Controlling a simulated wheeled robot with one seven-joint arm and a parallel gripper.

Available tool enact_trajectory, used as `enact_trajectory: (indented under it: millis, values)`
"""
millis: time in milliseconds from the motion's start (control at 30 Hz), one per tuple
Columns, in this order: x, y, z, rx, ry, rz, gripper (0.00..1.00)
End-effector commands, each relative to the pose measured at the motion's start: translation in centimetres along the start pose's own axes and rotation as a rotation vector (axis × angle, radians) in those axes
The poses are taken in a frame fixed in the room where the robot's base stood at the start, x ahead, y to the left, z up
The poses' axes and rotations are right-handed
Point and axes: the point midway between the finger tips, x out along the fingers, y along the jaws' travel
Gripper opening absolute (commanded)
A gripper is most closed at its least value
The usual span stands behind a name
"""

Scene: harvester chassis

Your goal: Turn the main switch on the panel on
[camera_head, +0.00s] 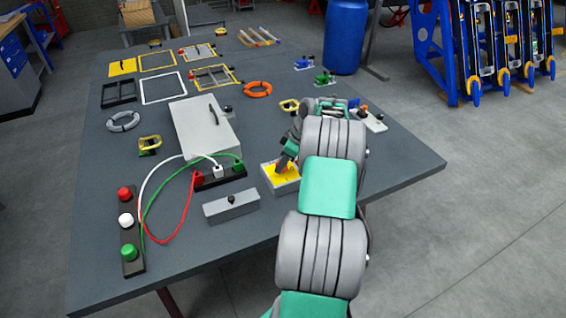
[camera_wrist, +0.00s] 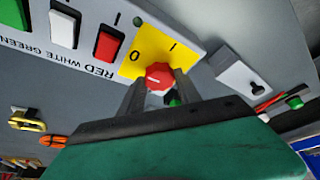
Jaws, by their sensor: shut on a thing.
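The main switch is a red knob (camera_wrist: 159,78) on a yellow plate (camera_wrist: 181,46) marked 0 and I, in the wrist view. The plate sits on a light grey panel (camera_wrist: 88,13), beside red, white and green rocker switches. My gripper (camera_wrist: 160,85) has one finger on each side of the knob and is shut on it. A small pale mark shows on the knob; I cannot tell clearly which label it points at.
On the grey table (camera_head: 235,238) a light box (camera_head: 195,122) with a handle stands left of my gripper. A grey box with a black knob (camera_head: 231,206) lies nearer. Red, white and green cables run to a black button strip (camera_head: 131,235). The near table front is clear.

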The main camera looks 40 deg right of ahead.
Motion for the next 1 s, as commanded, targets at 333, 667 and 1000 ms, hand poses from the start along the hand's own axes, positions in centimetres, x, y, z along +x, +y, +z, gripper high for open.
enact_trajectory:
  millis: [333, 667, 1000]
  values:
    - [-0.03, 0.01, -0.01, 0.0, 0.0, 0.0, 0.0]
    - [0.13, -0.04, 0.04, 0.036, 0.0, 0.016, 0.0]
    - [0.33, -0.17, 0.08, 0.228, 0.001, 0.098, 0.0]
